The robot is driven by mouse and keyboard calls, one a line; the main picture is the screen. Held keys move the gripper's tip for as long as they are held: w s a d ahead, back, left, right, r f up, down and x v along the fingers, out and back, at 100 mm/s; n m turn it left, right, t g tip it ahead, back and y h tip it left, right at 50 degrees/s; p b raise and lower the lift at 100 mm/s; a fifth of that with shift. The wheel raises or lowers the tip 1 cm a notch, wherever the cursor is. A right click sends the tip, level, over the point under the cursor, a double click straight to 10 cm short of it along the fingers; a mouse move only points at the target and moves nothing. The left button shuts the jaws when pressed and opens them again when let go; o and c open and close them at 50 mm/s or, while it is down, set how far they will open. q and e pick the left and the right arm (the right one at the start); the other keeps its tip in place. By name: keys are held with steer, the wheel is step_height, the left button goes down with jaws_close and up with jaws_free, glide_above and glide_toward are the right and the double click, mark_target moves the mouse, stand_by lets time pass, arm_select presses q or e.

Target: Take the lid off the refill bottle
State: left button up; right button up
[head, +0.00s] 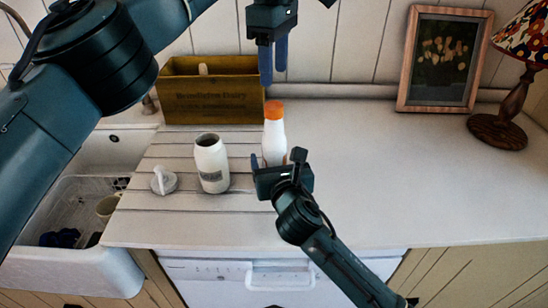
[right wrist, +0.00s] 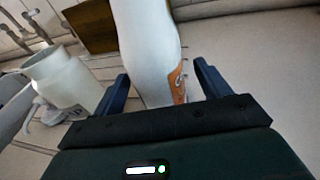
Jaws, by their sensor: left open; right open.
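The refill bottle (head: 272,140) is white and stands upright on the counter, with an orange lid (head: 274,109) on top. In the right wrist view the bottle (right wrist: 148,45) rises between my right fingers, with an orange label patch low on its side; its lid is out of that view. My right gripper (head: 277,160) is open, with one finger on each side of the bottle's lower body; I cannot tell whether they touch it. My left gripper (head: 273,66) is open and empty, fingers pointing down, above the lid and apart from it.
An open white jar (head: 211,168) stands left of the bottle, with a small white lid-like piece (head: 163,180) beside it. A wooden crate (head: 212,98) stands behind. The sink (head: 85,205) is at left. A framed picture (head: 444,60) and lamp (head: 498,130) stand right. The right counter is clear.

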mark_target(274, 105)
steer(key=shift+x, duration=1.2)
steer(key=shift+c, duration=0.3)
jaws_close()
arm_select(q)
steer(key=m, duration=1.3)
steer(key=shift+f+m, duration=0.3)
steer(key=shift+f, duration=0.1)
step_height(274, 105, down, 7)
steer(key=shift+f, duration=0.15)
steer(key=shift+c, duration=0.3)
